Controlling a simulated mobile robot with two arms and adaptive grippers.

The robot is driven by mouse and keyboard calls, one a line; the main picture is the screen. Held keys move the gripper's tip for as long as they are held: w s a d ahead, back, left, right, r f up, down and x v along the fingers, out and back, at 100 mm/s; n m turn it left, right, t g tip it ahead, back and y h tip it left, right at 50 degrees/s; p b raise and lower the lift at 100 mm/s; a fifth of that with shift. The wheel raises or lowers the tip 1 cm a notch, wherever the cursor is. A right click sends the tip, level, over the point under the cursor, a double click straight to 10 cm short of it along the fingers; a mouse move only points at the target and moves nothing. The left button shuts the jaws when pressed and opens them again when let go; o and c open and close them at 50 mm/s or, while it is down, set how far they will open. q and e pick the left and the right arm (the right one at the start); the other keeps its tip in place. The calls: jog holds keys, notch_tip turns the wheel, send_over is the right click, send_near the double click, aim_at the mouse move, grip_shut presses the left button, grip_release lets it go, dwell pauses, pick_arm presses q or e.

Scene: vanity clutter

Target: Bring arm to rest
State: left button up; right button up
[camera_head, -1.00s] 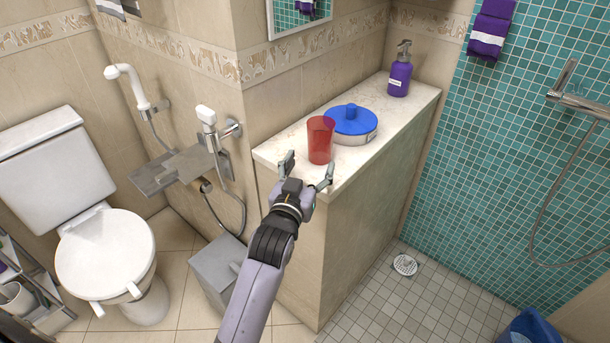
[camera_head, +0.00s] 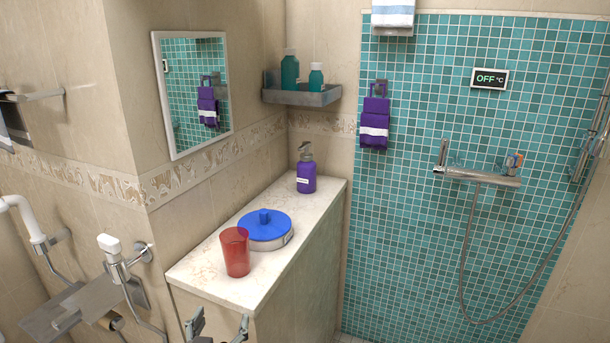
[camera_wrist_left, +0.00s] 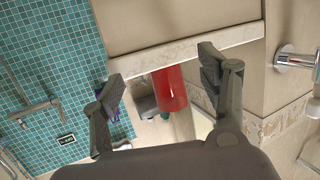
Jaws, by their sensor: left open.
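My left gripper (camera_head: 219,328) shows only by its fingertips at the bottom edge of the head view, in front of the near end of the counter. It is open and empty; its arm is out of frame. In the left wrist view the two fingers (camera_wrist_left: 160,80) are spread, with the red cup (camera_wrist_left: 170,92) seen beyond them, apart from them. In the head view the red cup (camera_head: 235,252) stands upright on the pale countertop (camera_head: 215,284), beside a round container with a blue lid (camera_head: 264,226). My right gripper is not in view.
A purple soap bottle (camera_head: 306,172) stands at the counter's far end. A grey shelf (camera_head: 302,96) with teal bottles is above it. A metal holder and hand spray (camera_head: 112,252) jut from the wall at left. The tiled shower area is at right.

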pick_arm(q)
jog(key=s+f+m+g, duration=0.1)
jog(key=s+f+g, duration=0.55)
jog(key=s, duration=0.65)
jog(key=s+f+m+g, duration=0.1)
jog(key=s+f+g, duration=0.6)
jog(key=s, duration=0.7)
notch_tip(320, 180, down, 27)
jog(key=s, duration=0.2)
jog(key=s+a+f, duration=0.2)
jog(key=s+f, duration=0.5)
jog(key=s, duration=0.1)
jog(key=s+a+f+g+p, duration=0.1)
jog(key=s+f, duration=0.7)
jog(key=shift+s+a+f+m+h, duration=0.2)
jog(key=shift+a+m+h, duration=0.1)
jog(key=shift+a+m, duration=0.1)
